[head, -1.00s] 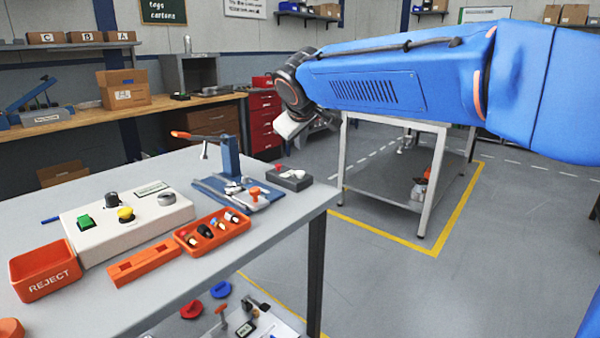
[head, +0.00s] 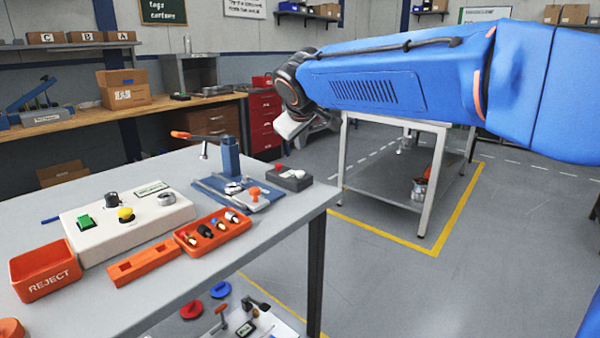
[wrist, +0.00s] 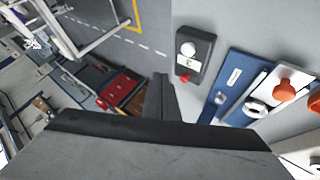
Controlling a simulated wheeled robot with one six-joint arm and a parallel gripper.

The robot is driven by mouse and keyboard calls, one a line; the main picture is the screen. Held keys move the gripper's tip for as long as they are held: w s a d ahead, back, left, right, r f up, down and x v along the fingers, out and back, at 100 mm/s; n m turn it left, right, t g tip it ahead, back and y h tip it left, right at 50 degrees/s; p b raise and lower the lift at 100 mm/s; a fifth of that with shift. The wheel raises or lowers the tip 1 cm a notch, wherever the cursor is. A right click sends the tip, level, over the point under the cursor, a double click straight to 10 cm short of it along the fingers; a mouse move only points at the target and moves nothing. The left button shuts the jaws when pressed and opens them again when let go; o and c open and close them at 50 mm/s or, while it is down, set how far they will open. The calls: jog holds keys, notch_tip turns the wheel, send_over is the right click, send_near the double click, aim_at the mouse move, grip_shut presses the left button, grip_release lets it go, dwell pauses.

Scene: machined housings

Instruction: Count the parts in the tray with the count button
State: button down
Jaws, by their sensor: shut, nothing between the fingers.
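An orange tray (head: 225,240) holding several small parts lies on the grey table. Left of it is a white control box (head: 135,229) with a green button (head: 85,223), a yellow button (head: 126,214), a black knob (head: 111,199), a grey round piece (head: 166,198) and a small display (head: 151,188). I cannot read which of them is the count button. My gripper (wrist: 163,92) shows dark, shut and empty in the wrist view, apart from everything. In the head view my arm reaches across the upper right; its fingertips cannot be made out there.
A red REJECT bin (head: 46,272) and a slotted orange block (head: 143,263) lie near the front. A blue fixture with an orange lever (head: 230,157) and a dark box with a red and a white knob (head: 290,180) stand toward the far right corner.

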aim_at(300, 173)
notch_tip(300, 173, up, 4)
jog(key=n+h, duration=0.1)
jog(key=n, duration=1.5)
jog(key=shift+a+f+n, duration=0.1)
jog(key=shift+n, duration=0.3)
jog(key=shift+f, duration=4.45)
jog(key=shift+f, duration=0.15)
jog(key=shift+f, duration=0.2)
